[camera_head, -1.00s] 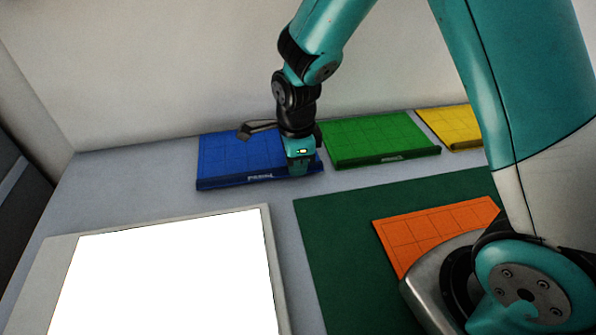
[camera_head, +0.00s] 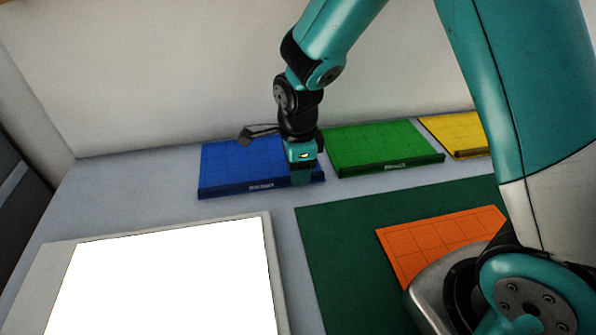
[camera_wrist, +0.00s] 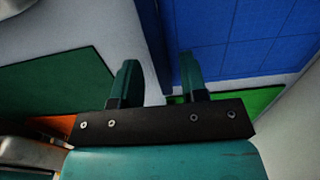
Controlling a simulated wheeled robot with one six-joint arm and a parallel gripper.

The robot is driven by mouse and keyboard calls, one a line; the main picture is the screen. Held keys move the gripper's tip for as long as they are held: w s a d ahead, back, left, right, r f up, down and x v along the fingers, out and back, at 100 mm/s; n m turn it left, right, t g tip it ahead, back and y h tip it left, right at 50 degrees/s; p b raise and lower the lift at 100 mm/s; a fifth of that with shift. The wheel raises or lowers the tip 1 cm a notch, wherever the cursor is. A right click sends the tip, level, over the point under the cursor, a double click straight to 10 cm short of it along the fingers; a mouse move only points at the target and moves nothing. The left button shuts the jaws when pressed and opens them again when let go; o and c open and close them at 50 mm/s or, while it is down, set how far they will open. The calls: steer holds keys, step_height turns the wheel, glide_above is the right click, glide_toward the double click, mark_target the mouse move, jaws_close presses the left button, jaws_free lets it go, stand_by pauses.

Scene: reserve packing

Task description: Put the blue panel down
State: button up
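The blue panel (camera_head: 242,165) lies flat on the grey table at the back left, its raised front lip facing me. In the wrist view the blue panel (camera_wrist: 235,40) fills the top right. My gripper (camera_head: 303,178) points down at the panel's front right corner. In the wrist view my gripper (camera_wrist: 158,82) is open, its two fingers apart. The panel's darker edge runs up between them, with grey table showing beside the left finger. The right finger overlaps the blue surface. The exact contact at the fingertips is hidden in the head view.
A green panel (camera_head: 380,148) lies close to the right of the blue one, and a yellow panel (camera_head: 455,132) beyond it. An orange panel (camera_head: 435,240) lies on a dark green mat (camera_head: 330,250). A bright white lit board (camera_head: 165,285) is front left. A wall stands behind.

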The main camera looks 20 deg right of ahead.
step_height(320, 180, up, 10)
steer(key=s+a+r+n+y, duration=0.2)
steer(key=s+r+n, duration=0.2)
steer(key=s+n, duration=0.6)
steer(key=s+a+r+n+y, duration=0.2)
steer(key=s+r+n, duration=0.2)
steer(key=s+n, duration=0.7)
steer(key=n, duration=0.6)
steer(key=shift+a, duration=0.3)
